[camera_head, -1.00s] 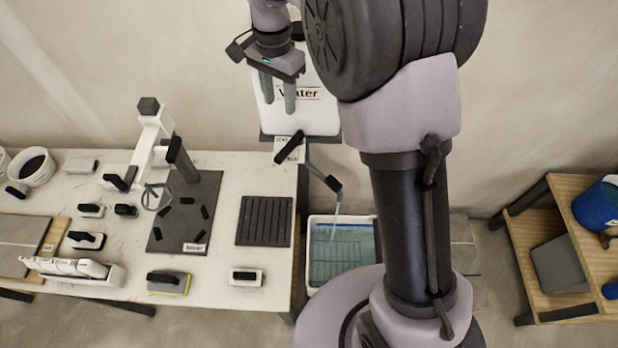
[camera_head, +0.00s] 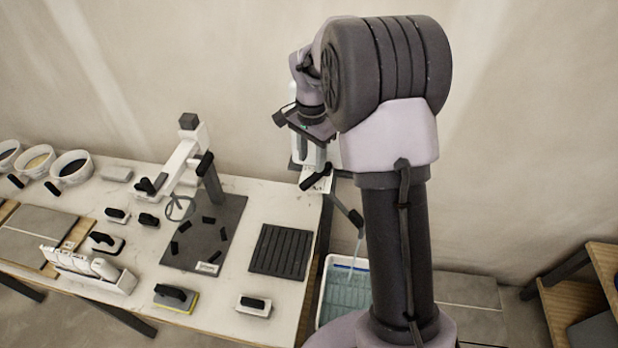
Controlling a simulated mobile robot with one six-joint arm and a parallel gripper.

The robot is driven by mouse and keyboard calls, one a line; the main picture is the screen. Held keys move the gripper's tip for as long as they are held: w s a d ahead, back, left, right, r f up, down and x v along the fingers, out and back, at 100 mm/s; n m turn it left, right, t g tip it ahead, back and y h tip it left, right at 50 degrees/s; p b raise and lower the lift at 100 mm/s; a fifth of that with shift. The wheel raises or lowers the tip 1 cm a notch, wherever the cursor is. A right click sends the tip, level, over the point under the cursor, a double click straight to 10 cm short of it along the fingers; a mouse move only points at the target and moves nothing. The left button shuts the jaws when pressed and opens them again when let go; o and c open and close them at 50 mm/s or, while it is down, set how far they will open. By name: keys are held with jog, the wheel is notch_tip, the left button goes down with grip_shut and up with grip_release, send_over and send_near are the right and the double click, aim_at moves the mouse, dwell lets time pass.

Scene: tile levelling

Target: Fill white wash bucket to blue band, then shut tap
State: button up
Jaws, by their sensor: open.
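The white wash bucket (camera_head: 327,297) stands on the floor just right of the table, partly hidden by my arm. A thin stream of water (camera_head: 356,247) falls into it from the dark spout (camera_head: 347,209) above. Bluish water (camera_head: 345,290) covers its inside; I cannot tell its level against the blue band. The tap's black lever (camera_head: 317,177) sits above the spout at the table's back right corner. My gripper (camera_head: 318,150) is open, pointing down just above the lever, in front of the mostly hidden white water tank. I cannot tell whether it touches the lever.
The table (camera_head: 235,300) holds a white stand (camera_head: 185,160) on a dark mat, a ribbed black mat (camera_head: 280,251), a yellow-edged sponge float (camera_head: 176,297), several hand tools and bowls (camera_head: 72,167). A wooden shelf (camera_head: 570,290) stands at the right.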

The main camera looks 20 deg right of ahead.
aim_at(311, 178)
notch_tip(311, 178, down, 7)
jog(key=shift+r+b, duration=0.15)
jog(key=shift+b, duration=0.15)
jog(key=shift+c, duration=0.2)
grip_shut()
dwell(1.1)
